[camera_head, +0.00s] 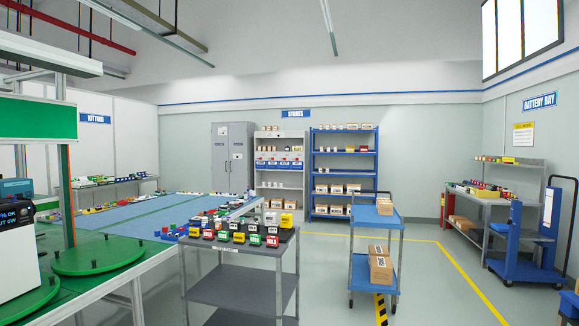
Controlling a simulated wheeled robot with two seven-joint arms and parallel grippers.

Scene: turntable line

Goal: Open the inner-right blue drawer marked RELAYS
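A row of several blue drawers (279,165) sits in the grey shelf unit (257,178) below the STORES sign, far off across the room. They look shut. Their white labels are too small to read, so I cannot tell which one says RELAYS. The inner-right one (285,166) is third from the left in the row. Neither of my grippers is in view.
A grey cart (232,290) with coloured boxes stands close in front, and a blue trolley (375,216) with cartons stands right of it. A long blue-topped table (150,207) lies left. Open floor (430,270) shows at right, with a blue cart (528,240) beyond.

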